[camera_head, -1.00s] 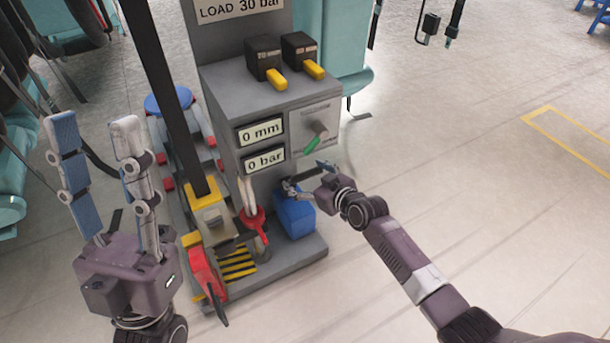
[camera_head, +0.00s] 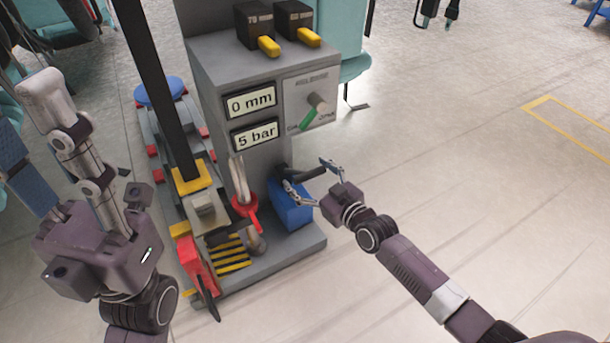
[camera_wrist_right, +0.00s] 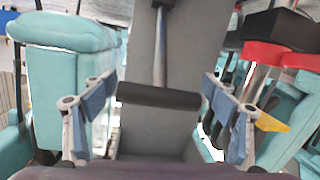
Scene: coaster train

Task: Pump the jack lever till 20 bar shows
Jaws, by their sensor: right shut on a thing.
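The grey cabinet's pressure display (camera_head: 254,134) reads 5 bar; the display above it (camera_head: 249,101) reads 0 mm. A blue jack pump (camera_head: 291,209) stands on the base at the cabinet's foot. Its lever has a dark handle (camera_head: 312,174) reaching out to the right. My right gripper (camera_head: 305,176) is shut on this handle. In the right wrist view the handle (camera_wrist_right: 158,96) lies crosswise between the two fingers, with a metal rod running away from it. My left gripper (camera_head: 18,118) is open and empty at the left edge, its fingers partly cut off.
The cabinet (camera_head: 215,70) carries two black boxes with yellow levers and a knob with a green pointer (camera_head: 308,121). A red-collared post (camera_head: 246,212) and red part (camera_head: 196,262) stand left of the pump. Floor to the right is clear.

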